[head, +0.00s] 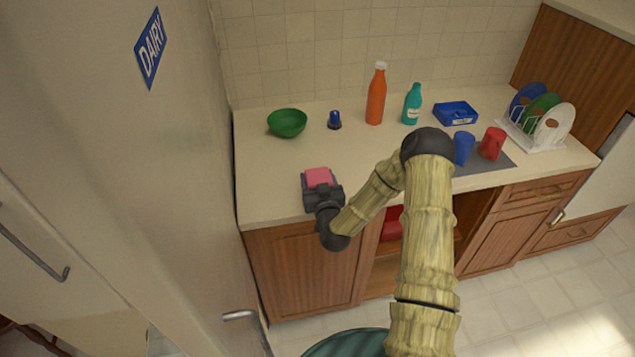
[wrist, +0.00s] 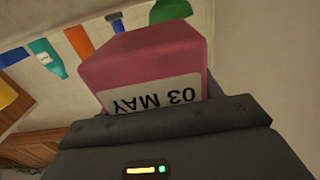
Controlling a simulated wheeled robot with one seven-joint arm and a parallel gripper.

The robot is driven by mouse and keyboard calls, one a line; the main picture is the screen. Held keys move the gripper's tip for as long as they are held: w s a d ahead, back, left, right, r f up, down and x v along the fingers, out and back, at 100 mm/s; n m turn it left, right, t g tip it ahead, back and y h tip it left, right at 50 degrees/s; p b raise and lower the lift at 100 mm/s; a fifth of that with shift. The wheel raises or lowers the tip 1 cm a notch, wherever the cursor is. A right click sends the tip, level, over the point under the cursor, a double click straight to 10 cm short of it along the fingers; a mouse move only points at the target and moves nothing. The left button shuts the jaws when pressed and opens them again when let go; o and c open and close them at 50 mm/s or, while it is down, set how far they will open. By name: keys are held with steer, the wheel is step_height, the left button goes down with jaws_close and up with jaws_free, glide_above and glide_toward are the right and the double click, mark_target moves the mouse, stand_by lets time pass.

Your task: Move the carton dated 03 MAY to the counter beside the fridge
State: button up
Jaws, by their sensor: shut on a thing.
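The pink carton (head: 319,176) is at the left front part of the counter (head: 275,208) beside the fridge (head: 180,150). In the wrist view the carton (wrist: 150,60) has a white label that reads 03 MAY, upside down in the picture. My gripper (head: 321,186) is shut on the carton, and the jaws hide its lower part. I cannot tell whether the carton's base touches the counter or hangs just above it. The fridge has a blue DAIRY sign (head: 150,48) on its side.
A blue tray (head: 455,113), a blue cup (head: 463,148), a red cup (head: 492,143) and a dish rack (head: 535,137) are to the right. Counter around the carton is clear.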

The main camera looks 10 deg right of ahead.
steer(key=shift+f, duration=0.75)
steer(key=shift+f, duration=0.2)
steer(key=o, duration=1.1)
steer(key=shift+r, duration=0.1)
steer(key=shift+s, duration=0.15)
steer(key=s+b, duration=0.3)
steer(key=s, duration=0.8)
steer(key=shift+s, duration=0.4)
